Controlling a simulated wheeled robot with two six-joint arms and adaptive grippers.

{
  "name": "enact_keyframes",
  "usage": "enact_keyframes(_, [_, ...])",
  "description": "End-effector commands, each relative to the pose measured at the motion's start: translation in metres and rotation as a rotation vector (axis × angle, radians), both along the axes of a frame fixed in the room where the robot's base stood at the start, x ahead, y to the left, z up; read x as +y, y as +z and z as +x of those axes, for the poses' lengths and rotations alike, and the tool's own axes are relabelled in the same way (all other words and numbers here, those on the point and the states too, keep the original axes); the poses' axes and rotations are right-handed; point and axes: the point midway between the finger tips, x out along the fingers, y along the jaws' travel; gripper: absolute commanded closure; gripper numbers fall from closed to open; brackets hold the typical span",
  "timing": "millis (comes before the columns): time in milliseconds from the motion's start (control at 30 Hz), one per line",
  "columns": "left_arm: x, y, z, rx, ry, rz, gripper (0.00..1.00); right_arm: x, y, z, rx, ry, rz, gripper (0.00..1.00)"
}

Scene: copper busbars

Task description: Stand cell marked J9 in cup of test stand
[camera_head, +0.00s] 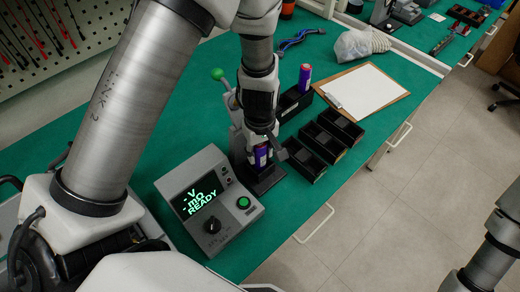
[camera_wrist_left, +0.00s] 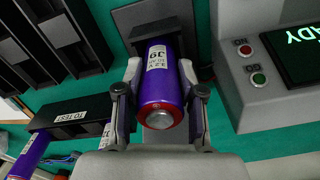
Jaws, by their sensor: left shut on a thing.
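The cell marked J9 (camera_wrist_left: 162,80) is purple with a red end ring and a white label. My left gripper (camera_wrist_left: 160,106) is shut on it, one finger on each side; the gripper also shows in the head view (camera_head: 262,140). The cell (camera_head: 262,157) is over the base of the grey test stand (camera_head: 268,183), which has a green-knobbed lever (camera_head: 218,74). The stand also shows behind the cell in the wrist view (camera_wrist_left: 150,17). The cup is hidden, so I cannot tell whether the cell touches it. My right gripper is out of view.
The grey meter (camera_head: 208,200) reading READY stands close to the stand's left. A TO TEST box (camera_head: 293,104) holds another purple cell (camera_head: 305,76). Black trays (camera_head: 325,143) stand right of the stand. A clipboard (camera_head: 366,94) and clear bag (camera_head: 358,44) lie farther back.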

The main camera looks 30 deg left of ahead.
Motion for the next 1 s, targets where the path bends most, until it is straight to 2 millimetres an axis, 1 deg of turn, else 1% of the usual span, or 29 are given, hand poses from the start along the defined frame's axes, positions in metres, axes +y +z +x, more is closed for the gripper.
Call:
enact_keyframes(533, [0.0000,-0.0044,0.0000,0.000,-0.001,0.000,1.00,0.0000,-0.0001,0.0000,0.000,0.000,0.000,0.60])
enact_keyframes(567, [0.0000,-0.0044,0.0000,0.000,-0.001,0.000,0.55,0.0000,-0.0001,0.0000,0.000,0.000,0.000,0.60])
enact_keyframes(600, [0.0000,-0.0044,0.0000,-0.001,0.000,-0.001,0.41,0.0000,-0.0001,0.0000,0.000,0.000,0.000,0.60])
enact_keyframes(633, [0.0000,-0.0044,0.0000,0.000,0.000,0.000,0.32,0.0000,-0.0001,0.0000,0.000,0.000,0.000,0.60])
enact_keyframes(900, [0.0000,-0.0045,-0.0003,0.000,0.000,0.000,0.32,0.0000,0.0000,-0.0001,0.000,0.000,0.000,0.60])
enact_keyframes(1000, [0.0000,0.0014,-0.0004,0.000,0.000,0.000,0.32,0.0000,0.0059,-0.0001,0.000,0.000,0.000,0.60])
